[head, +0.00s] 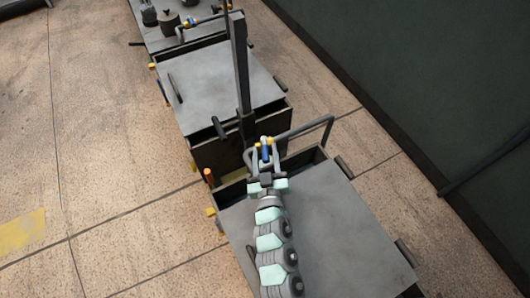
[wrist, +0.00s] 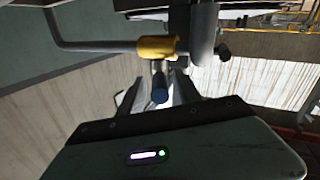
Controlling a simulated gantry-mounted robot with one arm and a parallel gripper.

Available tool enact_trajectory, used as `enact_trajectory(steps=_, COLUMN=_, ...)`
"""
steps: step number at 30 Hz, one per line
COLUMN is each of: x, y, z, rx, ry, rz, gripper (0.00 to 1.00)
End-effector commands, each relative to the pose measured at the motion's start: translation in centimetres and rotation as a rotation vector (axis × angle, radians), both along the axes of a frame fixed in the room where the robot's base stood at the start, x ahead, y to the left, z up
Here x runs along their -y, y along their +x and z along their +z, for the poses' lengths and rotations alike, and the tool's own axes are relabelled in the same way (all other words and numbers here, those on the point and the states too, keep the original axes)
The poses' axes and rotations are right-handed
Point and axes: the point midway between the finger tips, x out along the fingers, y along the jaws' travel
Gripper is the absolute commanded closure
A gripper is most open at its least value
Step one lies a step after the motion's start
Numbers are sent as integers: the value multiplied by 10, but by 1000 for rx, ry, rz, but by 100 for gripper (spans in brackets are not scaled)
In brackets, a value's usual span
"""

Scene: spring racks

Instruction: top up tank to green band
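My gripper (head: 264,150) is at the back edge of the nearest grey tank (head: 335,225), beside a bent grey pipe (head: 305,130). A blue valve handle (head: 266,151) with a yellow fitting shows between its fingers. In the wrist view, the gripper fingers (wrist: 158,92) stand apart on either side of the blue handle (wrist: 160,88), which hangs below a yellow collar (wrist: 157,48) on the pipe (wrist: 95,46). Whether the fingers touch the handle cannot be told. No green band can be made out on the tank.
An orange-capped post (head: 208,177) stands at the tank's left corner. A second grey tank (head: 225,85) with an upright dark post (head: 241,65) is behind. A bench (head: 165,28) with pots lies farther back. A dark wall (head: 440,90) bounds the right; floor is clear left.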

Motion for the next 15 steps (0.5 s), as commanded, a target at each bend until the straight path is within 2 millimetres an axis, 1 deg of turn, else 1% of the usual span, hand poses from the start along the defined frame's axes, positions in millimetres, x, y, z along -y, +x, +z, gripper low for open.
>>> enact_trajectory(steps=9, x=0, y=-3, z=0, rx=0, ry=0, rz=0, gripper=59)
enact_trajectory(steps=11, x=0, y=-8, z=-1, rx=0, ry=0, rz=0, gripper=59)
enact_trajectory(steps=15, x=1, y=-28, z=-3, rx=-4, ry=-1, rz=-2, gripper=59)
